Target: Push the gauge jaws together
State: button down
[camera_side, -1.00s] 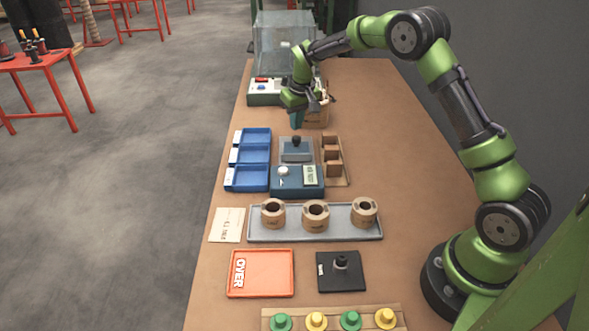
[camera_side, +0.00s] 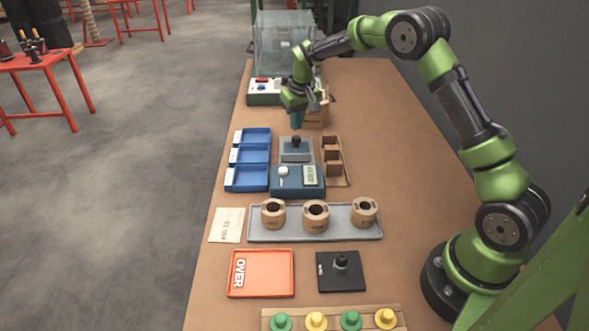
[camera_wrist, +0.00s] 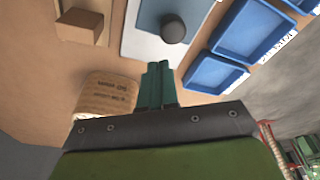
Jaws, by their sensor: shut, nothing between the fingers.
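My gripper (camera_side: 296,121) is shut and empty, pointing down at the far end of the bench, beside a brown printed box-like item (camera_side: 316,116). In the wrist view its green fingers (camera_wrist: 157,88) are together, with the brown printed item (camera_wrist: 106,95) just to their left. A blue instrument (camera_side: 297,181) with a white knob and a small display sits nearer the side camera. Behind it is a grey plate with a black knob (camera_side: 296,140), also in the wrist view (camera_wrist: 173,27). I cannot clearly make out the gauge jaws in either view.
Blue trays (camera_side: 248,178) and a brown divided holder (camera_side: 334,162) flank the instrument. A grey tray (camera_side: 342,233) holds three coils. An orange tray (camera_side: 261,274) and a black plate with a post (camera_side: 341,272) lie nearer. A clear enclosure (camera_side: 284,45) stands behind my gripper.

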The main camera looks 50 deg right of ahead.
aim_at(296, 148)
jog(key=shift+f, duration=0.15)
jog(key=shift+f, duration=1.2)
jog(key=shift+s+a, duration=0.1)
jog(key=shift+s+a, duration=1.9)
jog(key=shift+w+d, duration=0.1)
